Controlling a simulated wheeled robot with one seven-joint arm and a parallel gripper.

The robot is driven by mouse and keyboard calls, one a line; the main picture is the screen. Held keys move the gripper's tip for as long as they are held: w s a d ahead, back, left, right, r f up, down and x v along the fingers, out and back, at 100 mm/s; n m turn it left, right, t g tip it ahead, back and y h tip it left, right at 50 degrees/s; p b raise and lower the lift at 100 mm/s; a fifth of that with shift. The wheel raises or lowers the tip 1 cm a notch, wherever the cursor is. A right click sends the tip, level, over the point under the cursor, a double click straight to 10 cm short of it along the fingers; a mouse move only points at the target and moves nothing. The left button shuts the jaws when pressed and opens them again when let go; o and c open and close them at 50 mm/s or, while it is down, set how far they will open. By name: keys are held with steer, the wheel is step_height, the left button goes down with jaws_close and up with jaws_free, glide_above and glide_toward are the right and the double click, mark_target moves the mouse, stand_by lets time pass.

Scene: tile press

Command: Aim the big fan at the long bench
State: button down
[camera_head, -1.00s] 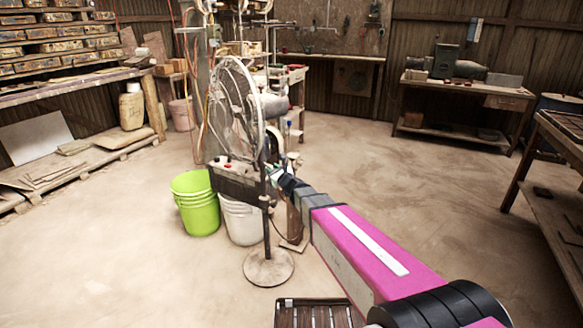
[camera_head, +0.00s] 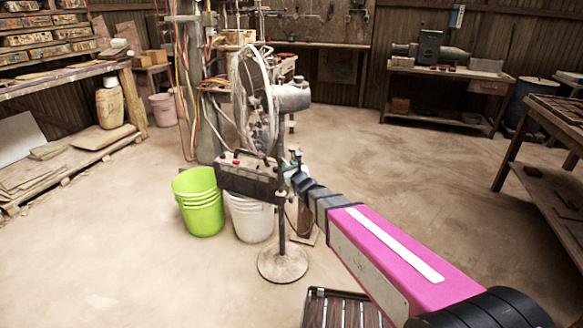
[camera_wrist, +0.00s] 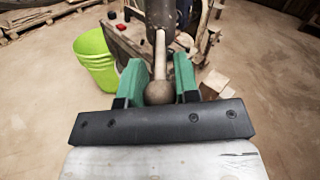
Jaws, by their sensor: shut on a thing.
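The big fan stands on a round base (camera_head: 283,265) and a thin pole. Its round cage (camera_head: 255,105) is seen nearly edge-on in the head view, facing left, with the grey motor (camera_head: 293,96) on its right. My gripper (camera_head: 293,165) is at the fan, just right of the pole and below the motor. In the wrist view, the green fingers of my gripper (camera_wrist: 159,82) are closed around a ball-ended handle (camera_wrist: 159,92) below the dark motor. A long bench (camera_head: 70,80) runs along the left wall; whether it is the one named is unclear.
A green bucket (camera_head: 198,203) and a white bucket (camera_head: 249,218) stand beside the fan's base. A dark box (camera_head: 248,180) is behind the pole. A bench with a machine (camera_head: 440,75) stands at the back right, another table (camera_head: 560,110) at the right edge. Open floor lies right.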

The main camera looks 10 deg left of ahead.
steer(key=c, duration=0.9)
jaws_free()
steer(key=shift+o, duration=0.2)
steer(key=v, duration=1)
steer(key=shift+s+d, duration=0.25)
steer(key=shift+d, duration=0.1)
